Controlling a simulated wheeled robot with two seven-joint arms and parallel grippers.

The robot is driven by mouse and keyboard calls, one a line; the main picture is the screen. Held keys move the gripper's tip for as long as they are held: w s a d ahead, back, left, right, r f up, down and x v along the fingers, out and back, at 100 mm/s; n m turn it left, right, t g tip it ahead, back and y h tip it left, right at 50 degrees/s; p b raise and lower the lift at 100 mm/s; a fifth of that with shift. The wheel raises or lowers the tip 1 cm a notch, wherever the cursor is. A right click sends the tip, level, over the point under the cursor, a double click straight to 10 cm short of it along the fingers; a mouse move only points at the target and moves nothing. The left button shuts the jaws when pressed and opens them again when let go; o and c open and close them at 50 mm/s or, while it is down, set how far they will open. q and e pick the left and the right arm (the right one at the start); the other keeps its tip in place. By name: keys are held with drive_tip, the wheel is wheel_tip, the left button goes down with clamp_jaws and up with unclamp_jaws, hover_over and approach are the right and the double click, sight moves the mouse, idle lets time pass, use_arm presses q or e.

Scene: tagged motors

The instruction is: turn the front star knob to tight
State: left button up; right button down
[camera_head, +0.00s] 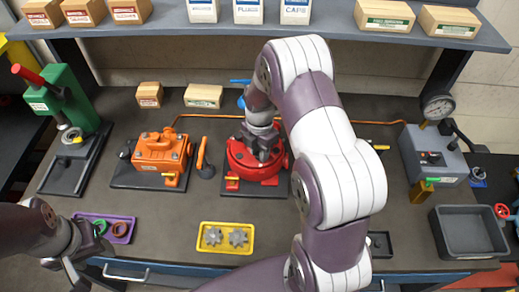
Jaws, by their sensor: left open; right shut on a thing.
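The round red motor unit (240,158) stands on a dark base plate at the middle of the bench. My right gripper (262,153) reaches down onto it from above and is shut on a part of it. My fingers and wrist cover that part, so I cannot make out the front star knob or which way it is turned. My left gripper (75,272) is open and empty at the lower left, near the bench's front edge and the purple tray.
An orange motor (160,152) stands left of the red one. A yellow tray (226,249) with gears and a purple tray (122,231) with rings lie in front. A green press (65,100) stands left; a grey bin (468,248) and gauge unit (440,160) stand right.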

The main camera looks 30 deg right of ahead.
drive_tip(key=m, duration=0.5)
drive_tip(key=shift+m, duration=0.4)
drive_tip(key=m, duration=0.5)
drive_tip(key=shift+w+m, duration=0.1)
drive_tip(key=shift+m, duration=0.2)
drive_tip(key=m, duration=0.6)
drive_tip(key=shift+r, duration=0.1)
drive_tip(key=m, duration=0.5)
drive_tip(key=shift+w+d+m, duration=0.1)
drive_tip(key=shift+m, duration=0.2)
drive_tip(key=m, duration=0.6)
drive_tip(key=shift+r+m, duration=0.1)
drive_tip(key=shift+m, duration=0.2)
drive_tip(key=m, duration=1)
drive_tip(key=shift+m, duration=0.4)
drive_tip(key=m, duration=0.5)
drive_tip(key=shift+m, duration=0.3)
